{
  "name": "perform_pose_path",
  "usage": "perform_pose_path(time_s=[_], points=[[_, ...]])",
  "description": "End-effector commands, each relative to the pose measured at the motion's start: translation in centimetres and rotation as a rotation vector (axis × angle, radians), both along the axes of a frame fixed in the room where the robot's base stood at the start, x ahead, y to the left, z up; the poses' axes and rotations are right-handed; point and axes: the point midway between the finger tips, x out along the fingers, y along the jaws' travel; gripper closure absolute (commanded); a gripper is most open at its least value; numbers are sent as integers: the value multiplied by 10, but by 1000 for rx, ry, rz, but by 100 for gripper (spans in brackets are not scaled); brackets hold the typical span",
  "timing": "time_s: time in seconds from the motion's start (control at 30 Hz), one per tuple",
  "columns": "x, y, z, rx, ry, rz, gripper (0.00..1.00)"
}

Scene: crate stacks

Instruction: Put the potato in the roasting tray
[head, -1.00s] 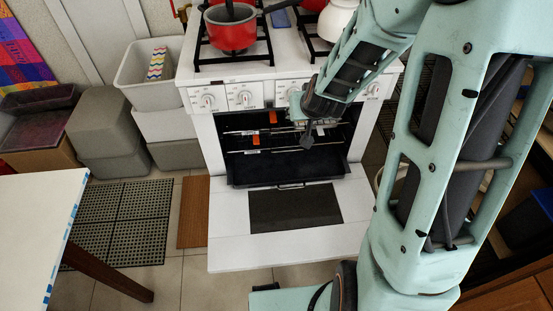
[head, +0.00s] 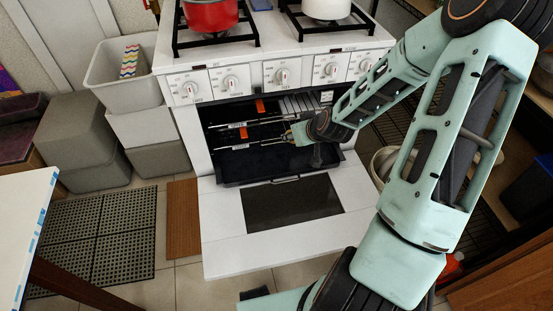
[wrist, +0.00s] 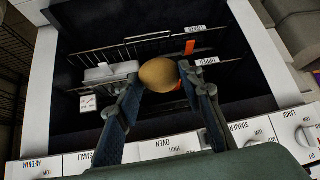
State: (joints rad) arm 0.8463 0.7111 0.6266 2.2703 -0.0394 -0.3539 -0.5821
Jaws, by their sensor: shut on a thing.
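The potato (wrist: 158,75) is brown and rounded in the wrist view. My gripper (wrist: 161,80) is shut on it, with one finger at each side. In the head view, my gripper (head: 291,135) is at the open oven front, above a dark tray (head: 236,182) with a front handle. This looks like the roasting tray; its right part is partly behind my arm. The potato is too small to make out clearly in the head view.
The oven door (head: 223,225) lies folded down. Wire racks with orange tags (head: 244,132) are inside the oven (head: 222,112). A red pot (head: 211,14) and a white kettle (head: 326,8) stand on the stove. Grey bins (head: 75,130) stand left, and a white table (head: 22,205) is front left.

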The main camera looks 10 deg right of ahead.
Motion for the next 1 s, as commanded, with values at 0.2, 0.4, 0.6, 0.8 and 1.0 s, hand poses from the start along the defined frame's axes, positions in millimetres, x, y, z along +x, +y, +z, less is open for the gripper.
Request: perform_pose_path(time_s=[0.2, 0.4, 0.6, 0.8, 1.0], points=[[2, -32, -86, 9, 0, 45, 90], [4, -61, -146, 11, 0, 78, 90], [6, -87, -187, 13, -1, 94, 90], [7, -102, -204, 13, -1, 98, 90], [29, -98, -218, 12, -1, 103, 90]])
